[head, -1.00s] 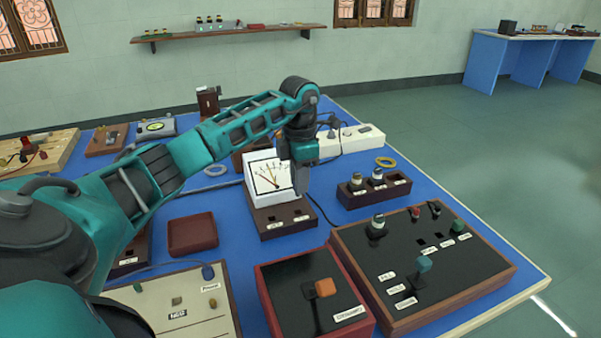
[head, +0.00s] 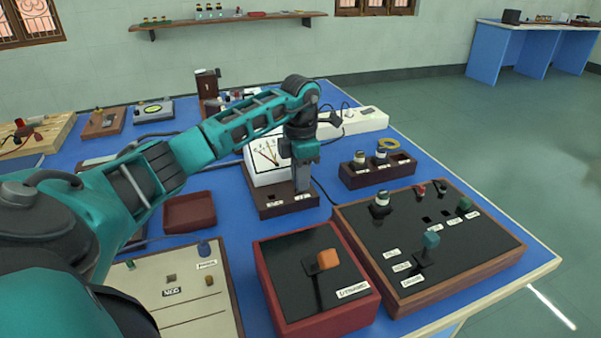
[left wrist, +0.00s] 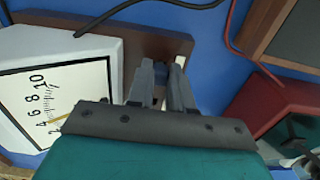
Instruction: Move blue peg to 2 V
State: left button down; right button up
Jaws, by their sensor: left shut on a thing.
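A white meter (head: 263,166) with a dial and needle stands on a dark brown base (head: 268,212). The base's front edge has sockets with small white labels, too small to read. My left gripper (head: 302,191) points down at the right-hand socket of this base. In the left wrist view the two fingers (left wrist: 165,85) are close together over the base (left wrist: 130,40), beside the meter's dial (left wrist: 60,100). My right gripper is not in view.
A red-framed box (head: 318,285) with an orange knob and a wide control box (head: 480,262) stand in front. A brown socket block (head: 375,172) is to the right.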

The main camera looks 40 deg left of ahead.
pick_arm(q)
jog(key=shift+f, duration=0.3)
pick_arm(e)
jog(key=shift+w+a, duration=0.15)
pick_arm(q)
jog(key=c, duration=0.9)
grip_release()
jog(key=shift+c, duration=0.2)
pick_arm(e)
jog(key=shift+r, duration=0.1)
pick_arm(q)
notch_tip(320, 180, up, 13)
jog(key=p, duration=0.1)
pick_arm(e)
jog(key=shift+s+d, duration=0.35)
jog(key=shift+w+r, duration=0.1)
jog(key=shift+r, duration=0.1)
